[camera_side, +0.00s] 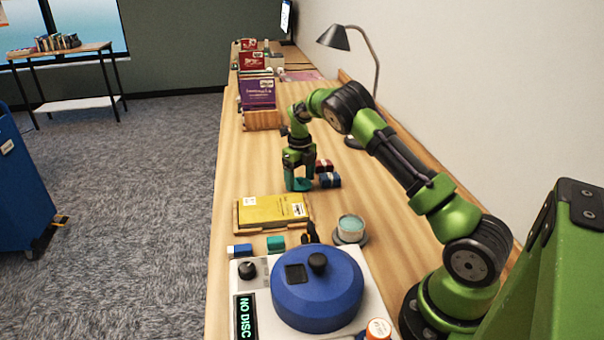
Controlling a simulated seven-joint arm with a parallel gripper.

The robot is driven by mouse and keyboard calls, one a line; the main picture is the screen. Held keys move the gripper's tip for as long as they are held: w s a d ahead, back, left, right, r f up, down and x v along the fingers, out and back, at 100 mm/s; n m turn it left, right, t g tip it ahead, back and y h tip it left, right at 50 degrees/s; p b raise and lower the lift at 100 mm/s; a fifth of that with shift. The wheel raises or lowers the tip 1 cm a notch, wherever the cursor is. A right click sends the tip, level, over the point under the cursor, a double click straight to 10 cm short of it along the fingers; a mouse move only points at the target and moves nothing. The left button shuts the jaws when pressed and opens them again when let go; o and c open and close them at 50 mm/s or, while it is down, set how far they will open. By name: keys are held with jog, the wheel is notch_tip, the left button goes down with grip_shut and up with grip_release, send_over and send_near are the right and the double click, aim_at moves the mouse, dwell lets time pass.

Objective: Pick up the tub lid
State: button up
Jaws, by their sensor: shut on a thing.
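My gripper (299,178) points down over the middle of the wooden counter, shut on a small teal piece (302,184). The fingers hide much of this piece, and I cannot tell for certain that it is the tub lid. It is low, at or just above the counter; I cannot tell if it touches. A small round pale tub (350,230) with a teal top surface stands nearer the camera, to the right of the yellow book. It sits on a grey-teal round base.
Dark blue and red blocks (328,180) lie just right of my gripper. A yellow book (272,210) lies on a wooden tray. In front is a machine with a blue round top (317,290). Upright books (257,92) and a lamp (340,38) stand behind.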

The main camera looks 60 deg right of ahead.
notch_tip(320, 180, up, 3)
jog(key=shift+f, duration=0.15)
jog(key=s+a, duration=0.2)
jog(key=s, duration=0.2)
jog(key=s+a+r, duration=0.1)
jog(key=s+a, duration=0.1)
jog(key=s, duration=0.3)
jog(key=s+a, duration=0.2)
jog(key=s, duration=0.2)
jog(key=shift+s+a+r, duration=0.1)
jog(key=shift+s+r, duration=0.15)
jog(key=shift+s, duration=0.35)
jog(key=s+a+r+n, duration=0.4)
jog(key=s+r+n, duration=0.25)
jog(key=s, duration=0.25)
jog(key=shift+m, duration=0.25)
jog(key=shift+w+a+f, duration=0.1)
jog(key=shift+w+f, duration=0.05)
jog(key=shift+f, duration=1.3)
jog(key=shift+w+a+f, duration=0.1)
jog(key=shift+f, duration=1.3)
jog(key=shift+f, duration=0.15)
jog(key=o, duration=1)
jog(key=shift+c, duration=0.2)
